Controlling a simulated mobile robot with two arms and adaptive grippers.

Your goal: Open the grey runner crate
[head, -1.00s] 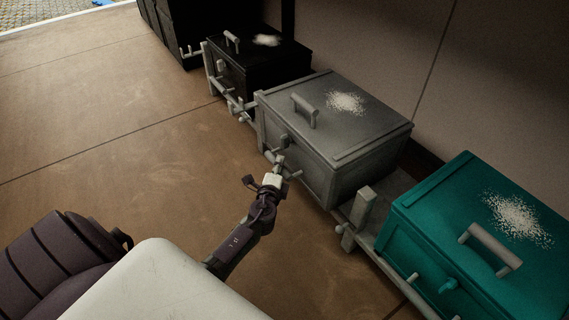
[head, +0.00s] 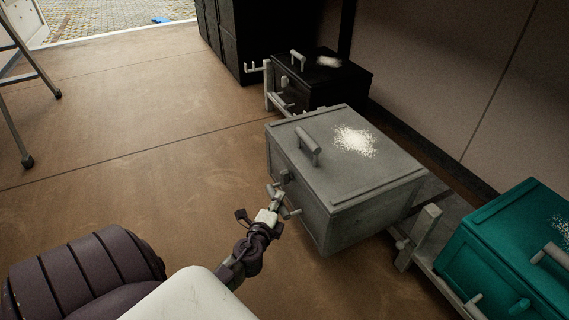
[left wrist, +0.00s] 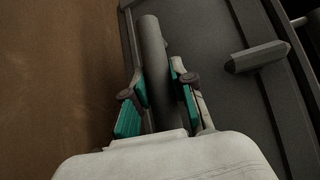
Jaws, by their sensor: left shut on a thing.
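The grey runner crate (head: 350,195) stands in the middle of the head view, its lid shut, with a lid handle (head: 307,146) and a white speckled patch on top. It juts forward out of the row. My left gripper (head: 275,194) is at the crate's front face. In the left wrist view its teal-padded fingers (left wrist: 159,82) are shut around a grey round bar (left wrist: 152,42) on the crate's front; the bar is partly hidden by my gripper in the head view. My right gripper is not in view.
A black crate (head: 325,85) stands behind and a teal crate (head: 500,245) at the right, by a grey rail post (head: 425,228). A ladder-like frame (head: 25,90) stands at far left. The brown floor (head: 130,130) before the crates is clear.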

